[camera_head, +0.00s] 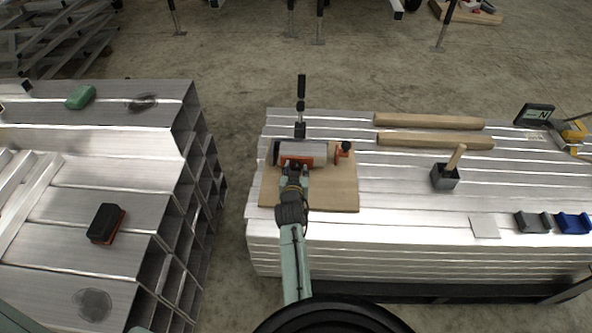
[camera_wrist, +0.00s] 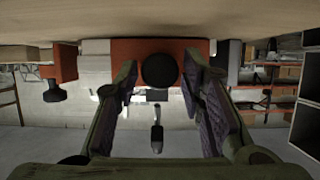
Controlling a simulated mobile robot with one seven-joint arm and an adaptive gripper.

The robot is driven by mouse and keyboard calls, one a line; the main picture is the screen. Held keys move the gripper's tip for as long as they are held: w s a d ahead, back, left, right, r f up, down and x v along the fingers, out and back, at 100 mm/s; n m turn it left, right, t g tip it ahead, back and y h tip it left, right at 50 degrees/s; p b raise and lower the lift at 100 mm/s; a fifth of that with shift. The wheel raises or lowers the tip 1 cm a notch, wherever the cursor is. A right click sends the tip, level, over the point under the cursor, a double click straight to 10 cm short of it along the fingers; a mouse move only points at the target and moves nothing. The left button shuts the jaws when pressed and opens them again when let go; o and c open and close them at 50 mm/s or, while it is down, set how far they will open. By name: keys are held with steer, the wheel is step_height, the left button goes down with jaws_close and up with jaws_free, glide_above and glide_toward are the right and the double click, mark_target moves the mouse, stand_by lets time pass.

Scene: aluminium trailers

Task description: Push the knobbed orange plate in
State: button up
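An orange plate (camera_head: 305,161) stands at the front of a grey block (camera_head: 310,147) on a wooden board. In the wrist view the orange plate (camera_wrist: 124,48) fills the upper middle, with a round black knob (camera_wrist: 159,70) on its face. My gripper (camera_head: 294,170) is in front of the plate and hides the knob in the head view. In the wrist view my gripper (camera_wrist: 160,75) has its fingers apart, one on each side of the knob, with gaps between. A second orange piece (camera_head: 342,153) with a black knob (camera_head: 346,146) stands right of the block.
The wooden board (camera_head: 335,195) lies on stacked aluminium profiles. A black-handled clamp (camera_head: 301,88) rises behind the block. Two wooden bars (camera_head: 430,121) and a dark box (camera_head: 445,177) with a wooden handle lie to the right. A gap separates the left stack (camera_head: 120,170), holding a brush (camera_head: 106,223).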

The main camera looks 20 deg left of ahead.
jaws_close()
stand_by(0.4)
steer(key=shift+w+b, duration=0.3)
steer(key=shift+b, duration=0.05)
steer(key=shift+a, duration=0.1)
steer(key=shift+o, duration=1.6)
jaws_free()
